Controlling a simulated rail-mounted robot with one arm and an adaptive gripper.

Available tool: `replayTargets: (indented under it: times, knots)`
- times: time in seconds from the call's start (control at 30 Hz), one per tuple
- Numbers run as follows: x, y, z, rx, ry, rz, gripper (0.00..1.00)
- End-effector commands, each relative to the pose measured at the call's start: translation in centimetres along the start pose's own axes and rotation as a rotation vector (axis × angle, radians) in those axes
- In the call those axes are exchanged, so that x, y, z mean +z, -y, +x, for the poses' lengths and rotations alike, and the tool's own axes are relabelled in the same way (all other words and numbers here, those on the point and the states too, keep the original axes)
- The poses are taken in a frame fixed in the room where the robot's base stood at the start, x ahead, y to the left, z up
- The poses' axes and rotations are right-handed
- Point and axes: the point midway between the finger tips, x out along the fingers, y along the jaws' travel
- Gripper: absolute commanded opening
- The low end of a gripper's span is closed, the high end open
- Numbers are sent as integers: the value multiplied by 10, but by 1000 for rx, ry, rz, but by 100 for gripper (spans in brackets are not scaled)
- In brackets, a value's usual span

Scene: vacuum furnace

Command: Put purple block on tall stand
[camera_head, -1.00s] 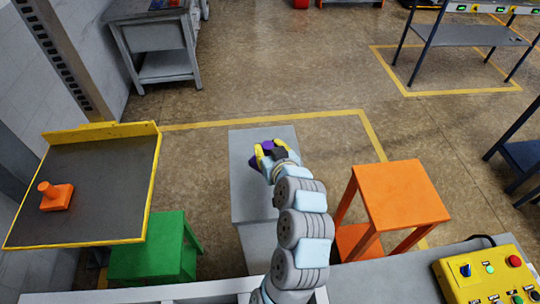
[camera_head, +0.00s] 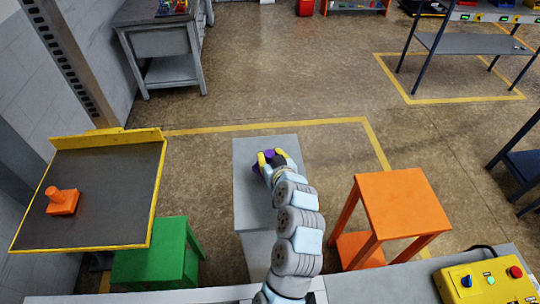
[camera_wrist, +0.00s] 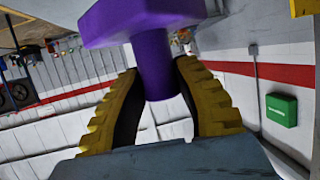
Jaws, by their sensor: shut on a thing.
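The purple block (camera_wrist: 152,65) is between the two yellow fingers of my gripper (camera_wrist: 155,105), which are shut on its narrow stem. Its wider end sits beyond the fingertips in the wrist view. In the head view the purple block (camera_head: 263,157) shows partly beside my gripper (camera_head: 270,158), and the rest is hidden. The gripper appears over the grey stand (camera_head: 253,145); its height above it is hard to tell. An orange stand (camera_head: 402,205) is to the right, and a lower green stand (camera_head: 160,255) is to the left. Both tops are empty.
A dark table (camera_head: 110,200) with a yellow rim at left holds an orange block (camera_head: 62,201) of similar shape. A yellow control box (camera_head: 487,282) sits at the lower right. Open floor lies beyond the stands.

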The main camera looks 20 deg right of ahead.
Motion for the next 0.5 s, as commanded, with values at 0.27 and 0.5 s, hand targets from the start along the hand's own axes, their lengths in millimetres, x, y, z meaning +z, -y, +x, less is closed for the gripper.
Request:
replayTargets:
  times: [0.27, 0.5]
  knots:
    - [25, 0, 13, 0, -2, 3, 0]
    - [27, -1, 14, 1, -5, 0, 0]
